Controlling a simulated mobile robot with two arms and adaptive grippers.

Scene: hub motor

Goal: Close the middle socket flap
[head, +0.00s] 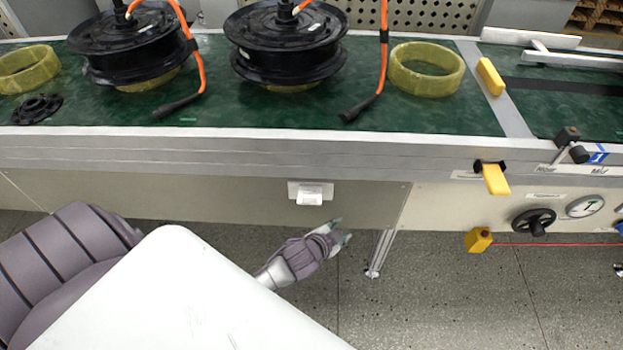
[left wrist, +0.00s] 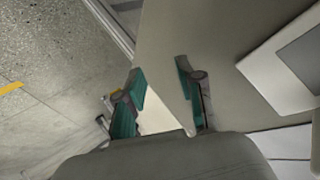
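A white socket (head: 297,187) is set in the front panel below the conveyor, near the middle of the head view. Its white flap (head: 310,198) appears to stick out from the panel, so it looks open. My left gripper (head: 341,231) is below and slightly right of the socket, apart from it. In the left wrist view, the left gripper (left wrist: 161,82) has its two teal fingers spread with nothing between them. A white frame with a grey face, apparently part of the socket (left wrist: 262,78), is right of the fingers there. My right gripper is not in view.
The conveyor's front rail (head: 230,150) runs above the socket. Black hub motors (head: 290,40) with orange cables and yellow rings (head: 427,70) lie on the green belt. A support leg (head: 380,253) stands right of my gripper. A yellow handle (head: 495,179) and black handwheel (head: 534,222) are farther right.

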